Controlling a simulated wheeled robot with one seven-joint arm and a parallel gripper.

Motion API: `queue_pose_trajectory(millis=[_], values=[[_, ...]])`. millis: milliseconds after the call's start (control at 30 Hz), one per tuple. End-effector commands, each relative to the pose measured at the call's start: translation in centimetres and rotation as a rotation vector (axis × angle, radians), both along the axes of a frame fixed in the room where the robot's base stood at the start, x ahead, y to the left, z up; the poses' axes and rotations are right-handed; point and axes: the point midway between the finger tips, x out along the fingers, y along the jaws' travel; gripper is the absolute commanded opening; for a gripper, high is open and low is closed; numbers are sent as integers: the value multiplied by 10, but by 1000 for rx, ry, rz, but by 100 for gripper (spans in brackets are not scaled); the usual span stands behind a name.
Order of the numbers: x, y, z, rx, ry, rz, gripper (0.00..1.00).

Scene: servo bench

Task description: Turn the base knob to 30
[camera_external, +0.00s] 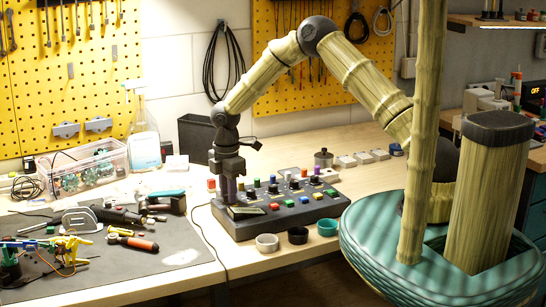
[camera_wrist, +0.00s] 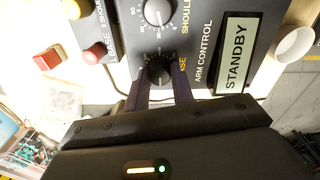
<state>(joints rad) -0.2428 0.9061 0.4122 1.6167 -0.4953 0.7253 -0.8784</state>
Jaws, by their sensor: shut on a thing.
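The control panel (camera_external: 280,222) is a dark sloped box on the bench with several knobs and coloured buttons. My gripper (camera_external: 229,199) points down over its left end. In the wrist view my gripper (camera_wrist: 160,84) has its two fingers on either side of the black base knob (camera_wrist: 159,69) and is shut on it. The yellow label beside the knob is partly covered, with only "SE" readable. The knob's scale and pointer are too dark and small to read. The display (camera_wrist: 234,55) shows "STANDBY". In the external view the gripper hides the base knob.
The shoulder knob (camera_wrist: 158,12) with a pale dial sits just above the base knob. A red button (camera_wrist: 94,54) is to the left. Small cups (camera_external: 267,242) stand along the panel's front. Tools lie on the grey mat (camera_external: 160,258) at left. A cable runs beside the panel.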

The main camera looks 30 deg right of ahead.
Motion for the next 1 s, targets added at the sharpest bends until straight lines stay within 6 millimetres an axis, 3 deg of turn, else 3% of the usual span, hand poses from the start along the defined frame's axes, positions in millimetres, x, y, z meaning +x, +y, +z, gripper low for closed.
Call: queue_pose_trajectory(millis=[200, 233, 300, 333, 733, 1000], values=[[2, 1, 2, 4, -6, -1, 1], [2, 1, 2, 4, -6, -1, 30], [2, 1, 2, 3, -6, -1, 44], [2, 1, 2, 3, -5, -1, 46], [1, 0, 7, 2, -4, -2, 46], [2, 0, 48, 2, -7, -4, 46]])
